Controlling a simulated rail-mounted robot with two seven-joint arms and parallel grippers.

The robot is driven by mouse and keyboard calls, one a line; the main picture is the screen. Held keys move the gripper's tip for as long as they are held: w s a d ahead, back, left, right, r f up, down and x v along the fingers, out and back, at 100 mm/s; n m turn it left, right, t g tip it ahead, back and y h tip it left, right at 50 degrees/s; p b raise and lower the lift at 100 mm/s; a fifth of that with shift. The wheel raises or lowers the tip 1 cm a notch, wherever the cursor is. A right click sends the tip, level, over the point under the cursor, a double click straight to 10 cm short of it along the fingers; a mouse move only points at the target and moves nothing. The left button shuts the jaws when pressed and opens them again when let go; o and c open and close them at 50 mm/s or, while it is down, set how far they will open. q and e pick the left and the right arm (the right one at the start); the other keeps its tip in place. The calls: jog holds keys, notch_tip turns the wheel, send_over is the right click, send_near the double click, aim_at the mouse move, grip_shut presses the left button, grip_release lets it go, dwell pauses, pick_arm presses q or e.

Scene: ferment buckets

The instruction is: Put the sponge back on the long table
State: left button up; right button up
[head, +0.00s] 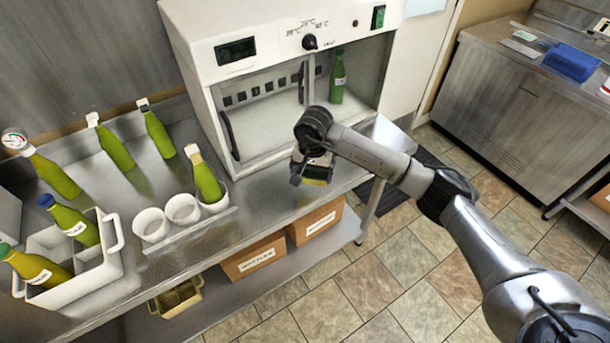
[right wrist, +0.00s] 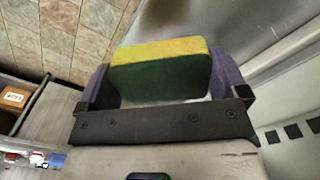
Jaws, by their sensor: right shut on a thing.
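The sponge (right wrist: 160,72), yellow on one side and dark green on the other, is between the fingers of my right gripper (right wrist: 165,85) in the right wrist view. The gripper is shut on it. In the head view my right gripper (head: 314,172) is over the front edge of the steel table (head: 270,205), in front of the white cabinet. Only a small yellow part of the sponge (head: 315,182) shows below it there. The sponge appears to be held above the table surface; the exact gap cannot be told. My left gripper is not in view.
A white cabinet (head: 250,65) with an open front holds a green bottle (head: 338,78). White cups (head: 183,209), several green bottles and a white carrier (head: 75,270) stand on the table at left. Boxes (head: 255,257) sit on the lower shelf. Another steel counter (head: 520,100) stands at right.

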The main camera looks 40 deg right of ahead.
jog(key=w+f, duration=0.2)
jog(key=w, duration=0.1)
jog(key=shift+w+d, duration=0.15)
jog(key=shift+w, duration=0.05)
jog(key=shift+f+p, duration=1)
jog(key=shift+f, duration=1.1)
jog(key=shift+f+b, duration=0.2)
jog(key=shift+b, duration=0.1)
jog(key=o, duration=0.5)
jog(key=shift+r, duration=0.1)
jog(key=shift+o, duration=0.3)
